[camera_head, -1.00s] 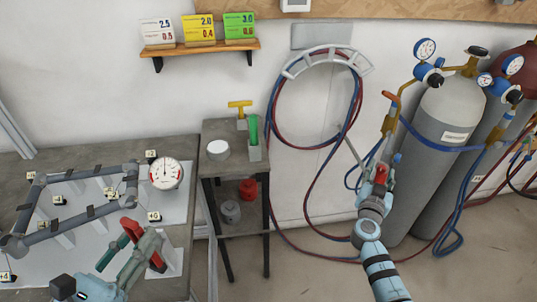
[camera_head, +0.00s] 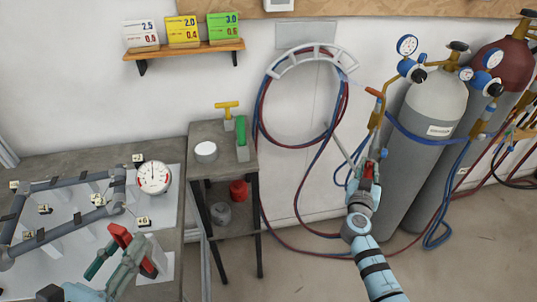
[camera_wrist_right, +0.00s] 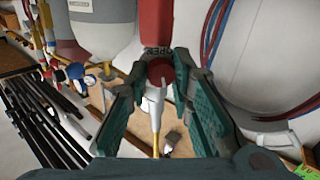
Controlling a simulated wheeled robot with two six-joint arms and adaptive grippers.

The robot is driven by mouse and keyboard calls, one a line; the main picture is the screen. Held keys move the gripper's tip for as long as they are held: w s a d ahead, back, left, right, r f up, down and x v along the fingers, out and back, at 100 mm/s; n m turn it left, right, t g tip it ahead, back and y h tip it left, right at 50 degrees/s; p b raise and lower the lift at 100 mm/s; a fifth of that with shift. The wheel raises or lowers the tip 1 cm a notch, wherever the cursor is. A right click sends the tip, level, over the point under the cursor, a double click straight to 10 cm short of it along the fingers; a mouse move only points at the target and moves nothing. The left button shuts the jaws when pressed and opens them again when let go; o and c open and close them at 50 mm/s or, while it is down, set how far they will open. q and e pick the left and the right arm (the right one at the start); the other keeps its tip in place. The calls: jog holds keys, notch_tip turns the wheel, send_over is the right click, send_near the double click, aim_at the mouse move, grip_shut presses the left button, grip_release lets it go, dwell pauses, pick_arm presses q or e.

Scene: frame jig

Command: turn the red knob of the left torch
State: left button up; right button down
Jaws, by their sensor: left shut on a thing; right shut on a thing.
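The torch's red knob (camera_wrist_right: 160,72) shows in the right wrist view between the two teal fingers of my right gripper (camera_wrist_right: 160,95), under the word OPEN. The torch (camera_wrist_right: 152,110) has a red upper part, a pale body and a brass tip. My right gripper is shut on the knob. In the head view my right gripper (camera_head: 370,165) is by the grey cylinder, with red showing in the jaws. My left gripper (camera_head: 118,250) is low at left, shut on a red-handled thing (camera_head: 121,236); its lower part is largely hidden. I cannot tell what that thing is.
Grey gas cylinders (camera_head: 428,150) with blue-rimmed gauges stand right of my right gripper. A hose coil (camera_head: 262,110) hangs on the wall. A small stand (camera_head: 220,170) holds a white puck and a green item. A grey frame (camera_head: 70,185) lies on the left bench beside a dial (camera_head: 154,177).

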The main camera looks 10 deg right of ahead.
jog(key=n, duration=0.4)
jog(key=shift+r+g, duration=0.1)
jog(key=shift+g, duration=0.2)
jog(key=shift+a+n+g+p, duration=0.1)
jog(key=shift+n+g+p, duration=0.35)
jog(key=shift+n, duration=1.15)
jog(key=c, duration=1.4)
grip_release()
jog(key=v, duration=1.2)
